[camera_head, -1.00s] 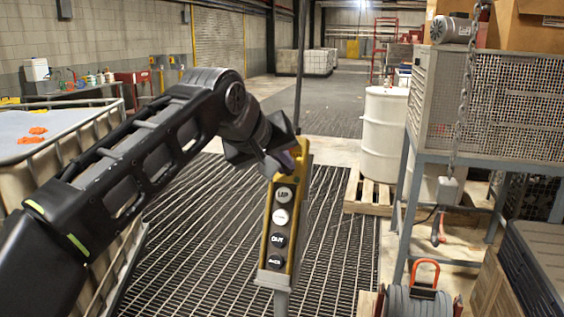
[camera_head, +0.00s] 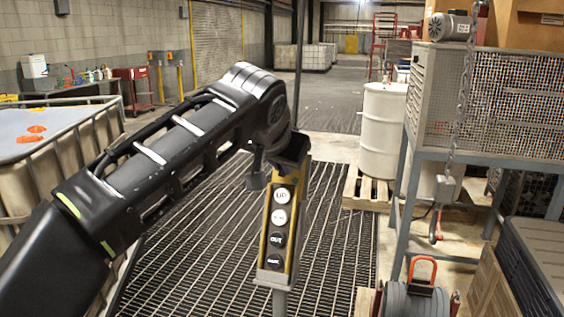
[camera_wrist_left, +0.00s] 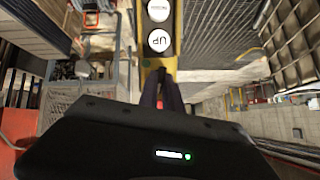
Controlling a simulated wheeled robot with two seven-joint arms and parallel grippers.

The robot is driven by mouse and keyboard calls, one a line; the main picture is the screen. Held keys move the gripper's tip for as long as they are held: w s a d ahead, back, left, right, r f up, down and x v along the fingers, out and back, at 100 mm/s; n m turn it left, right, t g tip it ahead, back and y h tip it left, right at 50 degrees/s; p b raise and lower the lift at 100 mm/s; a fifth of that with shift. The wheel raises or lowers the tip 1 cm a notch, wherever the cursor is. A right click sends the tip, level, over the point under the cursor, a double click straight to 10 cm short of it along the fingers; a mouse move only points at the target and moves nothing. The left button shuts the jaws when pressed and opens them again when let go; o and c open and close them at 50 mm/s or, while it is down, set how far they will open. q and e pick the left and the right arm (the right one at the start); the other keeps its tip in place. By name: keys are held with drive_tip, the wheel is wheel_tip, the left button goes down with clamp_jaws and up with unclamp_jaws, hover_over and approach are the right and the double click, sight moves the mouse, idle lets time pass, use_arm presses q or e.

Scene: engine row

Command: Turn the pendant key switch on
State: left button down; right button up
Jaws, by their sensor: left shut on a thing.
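My left gripper (camera_head: 289,160) is at the pendant's top end, where my wrist covers the upper housing. In the left wrist view the fingers (camera_wrist_left: 161,92) are close together at the end of the pendant (camera_wrist_left: 161,62), beyond the UP button. They are shut on the key switch, which is mostly hidden; a small red spot shows between them. My right gripper is not in view.
A caged steel stand (camera_head: 485,105) with a hanging chain is on the right. A white drum (camera_head: 383,130) stands on a pallet behind the pendant. A caged liquid tote (camera_head: 60,165) is on the left. The grated floor (camera_head: 335,225) around the pendant is clear.

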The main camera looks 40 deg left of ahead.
use_arm(q)
drive_tip(key=shift+d+m+y, duration=0.1)
drive_tip(key=shift+m+y, duration=0.4)
drive_tip(key=shift+m, duration=0.9)
drive_tip(key=c, duration=1.5)
unclamp_jaws()
drive_tip(key=v, duration=0.7)
drive_tip(key=shift+s+d+r, duration=0.15)
drive_tip(key=shift+s+r, duration=0.05)
